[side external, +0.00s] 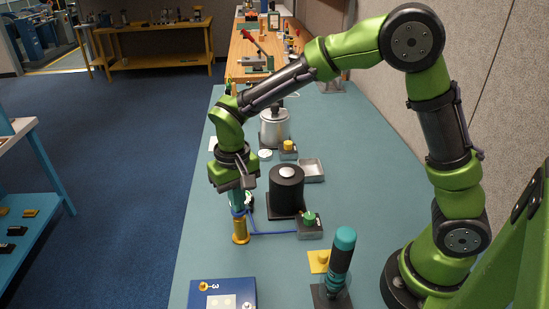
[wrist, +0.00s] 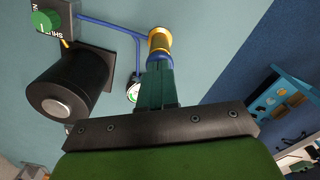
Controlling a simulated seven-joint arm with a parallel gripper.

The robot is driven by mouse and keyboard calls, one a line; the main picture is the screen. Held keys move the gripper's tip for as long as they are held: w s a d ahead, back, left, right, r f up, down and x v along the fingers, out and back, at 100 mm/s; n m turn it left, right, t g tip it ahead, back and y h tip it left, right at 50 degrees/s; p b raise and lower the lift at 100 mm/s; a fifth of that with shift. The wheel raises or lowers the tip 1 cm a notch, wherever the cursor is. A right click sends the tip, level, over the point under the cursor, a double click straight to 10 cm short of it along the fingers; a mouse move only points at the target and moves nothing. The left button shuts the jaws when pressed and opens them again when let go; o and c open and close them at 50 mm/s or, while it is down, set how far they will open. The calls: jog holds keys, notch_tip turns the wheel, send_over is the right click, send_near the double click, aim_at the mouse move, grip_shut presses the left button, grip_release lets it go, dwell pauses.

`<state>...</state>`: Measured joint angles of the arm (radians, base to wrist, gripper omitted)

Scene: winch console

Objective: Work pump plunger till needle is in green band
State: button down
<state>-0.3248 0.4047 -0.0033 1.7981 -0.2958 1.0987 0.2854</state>
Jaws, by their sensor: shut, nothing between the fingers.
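The brass pump (side external: 240,232) stands upright on the teal bench, with a blue part around its top. It also shows beyond my fingertips in the wrist view (wrist: 160,40). My gripper (side external: 238,207) is shut and empty, pointing down at the top of the pump. In the wrist view its green fingers (wrist: 157,70) cover the plunger's top; I cannot tell whether they touch it. The round white gauge (wrist: 133,92) is partly hidden beside the fingers. Its needle and green band are too small to read.
A black drum (side external: 286,188) and a box with a green knob (side external: 309,221) stand right of the pump. A blue hose (side external: 275,234) runs from the pump to the box. A teal-handled lever (side external: 340,260) and blue panel (side external: 222,294) stand nearer.

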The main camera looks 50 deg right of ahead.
jog(key=shift+s+f, duration=0.1)
jog(key=shift+f, duration=0.1)
dwell(0.3)
jog(key=shift+r, duration=2.2)
jog(key=shift+f, duration=0.3)
jog(key=shift+f, duration=1.95)
jog(key=shift+r, duration=2.25)
